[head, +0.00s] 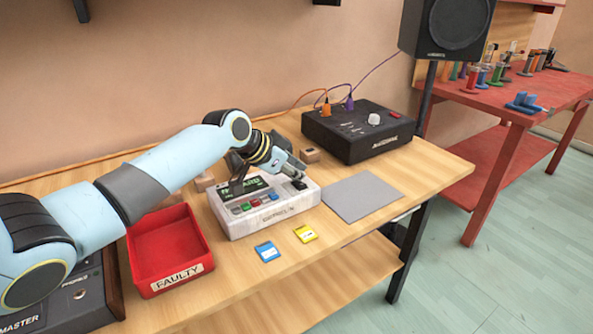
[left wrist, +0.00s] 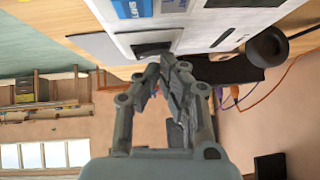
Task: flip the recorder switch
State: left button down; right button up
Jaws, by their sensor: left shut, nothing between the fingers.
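A white box (head: 262,212) with a dark green-lit screen and several coloured buttons, which looks like the recorder, sits on the wooden table. A black piece (head: 299,184), perhaps its switch, is on its right rear top. My left gripper (head: 296,166) is shut and empty just above that corner. In the left wrist view, the left fingertips (left wrist: 168,62) are close to the white box (left wrist: 205,28) and a dark patch (left wrist: 152,49) on it. I cannot tell whether they touch. My left forearm and gripper hide part of the box's back. My right gripper is not in view.
A red tray (head: 160,288) marked FAULTY stands left of the box. A blue card (head: 267,252) and a yellow card (head: 305,234) lie in front. A grey mat (head: 362,197) lies right. A black box with a knob (head: 345,146) and cables stands behind it.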

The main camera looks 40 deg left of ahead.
pick_arm(q)
jog(key=shift+s+f, duration=0.1)
jog(key=shift+s+d+p, duration=0.2)
jog(key=shift+d+p, duration=0.25)
jog(key=shift+p, duration=0.05)
jog(key=shift+s+d, duration=0.15)
jog(key=shift+d, duration=0.15)
jog(key=shift+r+p, duration=0.45)
jog(key=shift+p, duration=0.15)
jog(key=r+p, duration=0.1)
jog(key=r, duration=0.1)
jog(key=r+p, duration=0.2)
jog(key=shift+s+a+r, duration=0.15)
jog(key=shift+a+r, duration=0.05)
jog(key=shift+r, duration=0.05)
jog(key=v, duration=0.9)
jog(key=shift+a+f, duration=0.2)
jog(key=shift+a, duration=0.15)
